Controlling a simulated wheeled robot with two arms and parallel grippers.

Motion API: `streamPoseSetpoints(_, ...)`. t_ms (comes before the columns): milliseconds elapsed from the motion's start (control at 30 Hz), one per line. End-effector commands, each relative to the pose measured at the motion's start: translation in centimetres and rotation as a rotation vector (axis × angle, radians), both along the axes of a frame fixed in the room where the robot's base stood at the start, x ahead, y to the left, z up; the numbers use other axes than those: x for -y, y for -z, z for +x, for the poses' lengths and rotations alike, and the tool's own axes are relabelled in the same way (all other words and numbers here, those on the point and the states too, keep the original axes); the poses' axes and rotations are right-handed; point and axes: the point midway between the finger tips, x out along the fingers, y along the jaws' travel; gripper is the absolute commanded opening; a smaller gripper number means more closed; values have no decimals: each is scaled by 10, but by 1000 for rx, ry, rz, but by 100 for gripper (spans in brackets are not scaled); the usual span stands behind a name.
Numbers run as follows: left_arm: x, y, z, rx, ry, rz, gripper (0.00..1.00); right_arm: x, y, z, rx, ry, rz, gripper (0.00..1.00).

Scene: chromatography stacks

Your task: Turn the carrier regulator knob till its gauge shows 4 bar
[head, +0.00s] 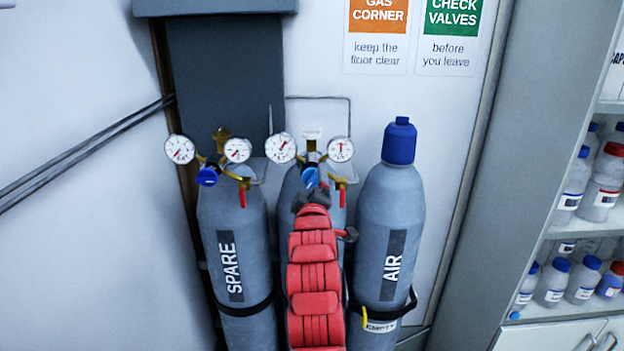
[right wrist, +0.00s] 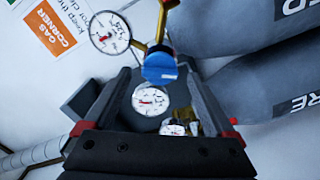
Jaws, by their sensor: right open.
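The middle cylinder's regulator has a blue knob (head: 310,177), a left gauge (head: 281,147) and a right gauge (head: 340,149). The right gauge's needle points roughly up; its exact value is too small to read. The middle cylinder's label is hidden behind my red arm in the head view; the wrist view shows its end, "ER". My right gripper (head: 313,196) is just below the knob in the head view. In the right wrist view, the gripper (right wrist: 158,70) is open, with the blue knob (right wrist: 160,69) between its fingertips and gaps on both sides. My left gripper is not in view.
The SPARE cylinder (head: 253,270) with its own gauges and blue knob (head: 208,175) stands close on the left. The blue-capped AIR cylinder (head: 388,220) stands on the right. A shelf (head: 570,229) of bottles is at the far right.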

Motion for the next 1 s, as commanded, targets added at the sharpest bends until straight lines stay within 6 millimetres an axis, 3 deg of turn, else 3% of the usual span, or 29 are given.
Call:
streamPoseSetpoints(400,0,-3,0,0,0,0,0,0,0,7,3,-1,1,90)
streamPoseSetpoints(867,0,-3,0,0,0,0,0,0,0,7,1,0,0,9)
streamPoseSetpoints(900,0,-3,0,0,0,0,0,0,0,7,1,0,0,4)
streamPoseSetpoints(1000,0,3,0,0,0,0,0,0,3,7,2,-1,9,4)
